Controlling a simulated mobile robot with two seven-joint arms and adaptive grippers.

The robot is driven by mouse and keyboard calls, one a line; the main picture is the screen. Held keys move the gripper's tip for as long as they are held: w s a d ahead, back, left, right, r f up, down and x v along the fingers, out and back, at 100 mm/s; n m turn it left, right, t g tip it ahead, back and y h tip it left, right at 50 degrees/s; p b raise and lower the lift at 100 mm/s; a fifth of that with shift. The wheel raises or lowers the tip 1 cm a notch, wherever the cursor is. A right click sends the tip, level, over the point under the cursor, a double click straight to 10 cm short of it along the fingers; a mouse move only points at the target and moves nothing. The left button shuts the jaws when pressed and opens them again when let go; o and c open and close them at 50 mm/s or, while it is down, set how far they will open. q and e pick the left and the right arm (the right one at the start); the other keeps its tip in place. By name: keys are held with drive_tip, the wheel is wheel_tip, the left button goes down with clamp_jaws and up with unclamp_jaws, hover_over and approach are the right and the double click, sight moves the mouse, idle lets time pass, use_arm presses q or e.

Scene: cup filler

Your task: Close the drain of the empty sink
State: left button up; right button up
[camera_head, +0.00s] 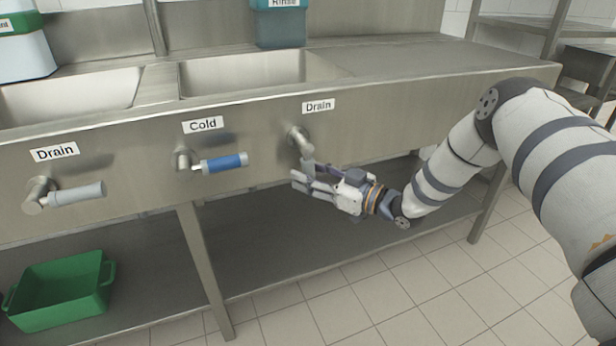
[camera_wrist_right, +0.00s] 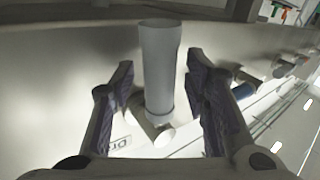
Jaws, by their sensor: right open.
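The right drain valve (camera_head: 298,137) is on the front panel below the right-hand basin (camera_head: 245,75), under a "Drain" label (camera_head: 318,105). Its grey handle (camera_wrist_right: 160,70) points away from the valve body between my fingers in the right wrist view; in the head view it hangs down, partly hidden by my gripper. My right gripper (camera_head: 304,177) is open, with one finger on each side of the handle. A gap shows on both sides. The left drain valve has a grey handle (camera_head: 75,194) lying sideways. No water shows in the visible parts of either basin.
A blue handle (camera_head: 224,163) under a "Cold" label sits left of my gripper. A green crate (camera_head: 62,290) stands on the lower shelf (camera_head: 270,240). A teal "Rinse" container (camera_head: 280,25) stands behind the right-hand basin. The floor in front is clear.

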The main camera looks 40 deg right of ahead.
drive_tip(key=shift+w+a, duration=0.1)
drive_tip(key=shift+w, duration=0.15)
clamp_jaws()
